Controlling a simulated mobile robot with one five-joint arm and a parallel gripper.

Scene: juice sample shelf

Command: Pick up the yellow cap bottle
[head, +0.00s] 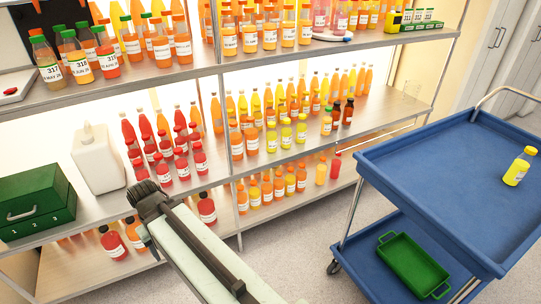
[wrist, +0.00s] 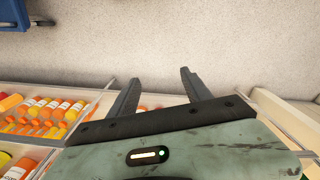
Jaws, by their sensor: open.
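A bottle with yellow juice, a white label and a yellowish cap (head: 518,167) stands alone on the top tray of the blue cart at the far right of the head view. Several small yellow bottles with yellow caps (head: 286,133) also stand on the middle shelf. My gripper (head: 143,228) is at the lower left in the head view, in front of the shelf and far from the cart. In the wrist view my gripper (wrist: 160,78) has its two fingers apart with nothing between them. No yellow cap bottle is clear in the wrist view.
The blue cart (head: 400,168) has a green tray (head: 412,266) on its lower level. The shelf holds many red and orange bottles, a white jug (head: 98,160) and a green box (head: 36,200). Bare floor (head: 290,262) lies between shelf and cart.

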